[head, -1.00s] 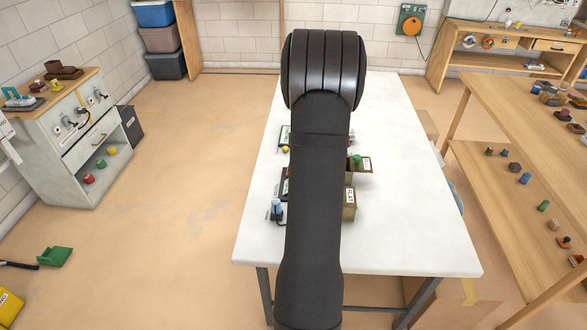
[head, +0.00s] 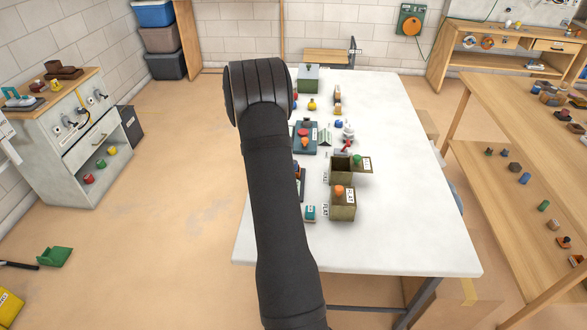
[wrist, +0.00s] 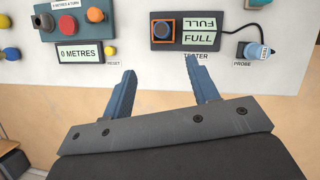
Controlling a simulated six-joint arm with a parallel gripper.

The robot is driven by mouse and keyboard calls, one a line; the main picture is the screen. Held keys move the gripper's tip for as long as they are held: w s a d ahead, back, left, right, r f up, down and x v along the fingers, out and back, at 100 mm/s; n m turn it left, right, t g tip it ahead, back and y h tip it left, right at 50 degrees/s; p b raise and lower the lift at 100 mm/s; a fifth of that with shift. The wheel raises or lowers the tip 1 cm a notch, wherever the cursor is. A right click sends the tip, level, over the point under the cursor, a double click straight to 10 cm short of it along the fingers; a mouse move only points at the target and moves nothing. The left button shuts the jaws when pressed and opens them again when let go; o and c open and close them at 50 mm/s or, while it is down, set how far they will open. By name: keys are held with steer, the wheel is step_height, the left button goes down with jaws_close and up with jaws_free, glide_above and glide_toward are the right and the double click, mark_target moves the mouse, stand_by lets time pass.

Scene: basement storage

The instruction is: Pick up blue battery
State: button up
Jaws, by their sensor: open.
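My gripper (wrist: 160,66) is open and empty in the wrist view, its two blue-grey fingers apart near the table edge. Past the fingers is a dark tester (wrist: 182,34) with an orange-framed slot and FULL labels. A blue cylindrical probe (wrist: 260,50) stands right of it, on a black cable. No piece is clearly marked as the blue battery. My arm hides the gripper there.
The white table (head: 410,170) has free room on its right. In the wrist view a metre device (wrist: 75,25) with coloured buttons is at the left. A blue button (wrist: 12,54) is further left.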

steer(key=x, duration=1.6)
steer(key=shift+s+d+f, duration=0.15)
steer(key=shift+s+d, duration=0.05)
steer(key=shift+s, duration=0.05)
steer(key=shift+c, duration=0.4)
steer(key=c, duration=1)
